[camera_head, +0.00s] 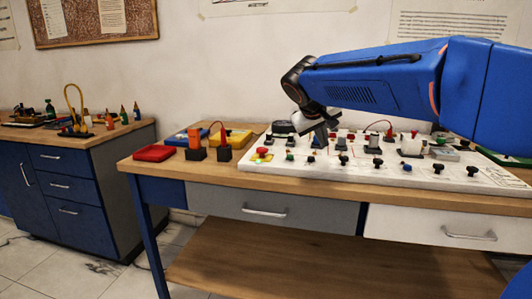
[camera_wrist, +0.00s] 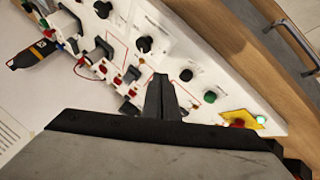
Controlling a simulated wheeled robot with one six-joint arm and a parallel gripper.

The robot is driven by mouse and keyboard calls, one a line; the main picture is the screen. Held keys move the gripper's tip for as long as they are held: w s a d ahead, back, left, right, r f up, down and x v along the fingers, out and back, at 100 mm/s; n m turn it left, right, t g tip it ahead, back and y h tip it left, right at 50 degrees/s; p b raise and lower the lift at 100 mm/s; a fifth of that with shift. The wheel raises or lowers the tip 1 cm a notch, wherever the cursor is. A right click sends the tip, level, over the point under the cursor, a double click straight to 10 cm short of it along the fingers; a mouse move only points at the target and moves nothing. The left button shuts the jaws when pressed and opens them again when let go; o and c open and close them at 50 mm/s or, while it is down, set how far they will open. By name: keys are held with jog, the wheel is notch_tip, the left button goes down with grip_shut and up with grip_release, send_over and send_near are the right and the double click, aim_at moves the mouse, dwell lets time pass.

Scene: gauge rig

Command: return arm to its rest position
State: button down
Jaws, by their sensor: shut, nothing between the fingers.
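My blue arm reaches in from the right in the head view, over the white gauge panel (camera_head: 335,174) on the workbench. My gripper (camera_head: 320,138) points down at the panel's back left part. In the wrist view its two dark fingers (camera_wrist: 160,97) lie together with nothing between them. They appear over the white panel (camera_wrist: 215,75), among knobs and red parts. I cannot tell whether the fingertips touch anything.
Black knobs (camera_head: 343,160) and other fittings stand up from the panel. A blue cabinet (camera_head: 65,180) stands further left, with a floor gap between.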

jog(key=s+d+f+g+y, duration=0.1)
jog(key=s+d+f, duration=0.3)
jog(key=s, duration=0.6)
jog(key=s+d+f+g+y, duration=0.15)
jog(key=s+f, duration=0.35)
jog(key=s, duration=0.5)
jog(key=s+f+m+y, duration=0.1)
jog(key=s+f+y, duration=0.1)
jog(key=s+f, duration=1.2)
jog(key=s, duration=0.3)
jog(key=shift+s+a+m, duration=0.15)
jog(key=shift+s+m, duration=0.15)
jog(key=shift+r+t+y, duration=0.1)
jog(key=shift+t+y, duration=0.15)
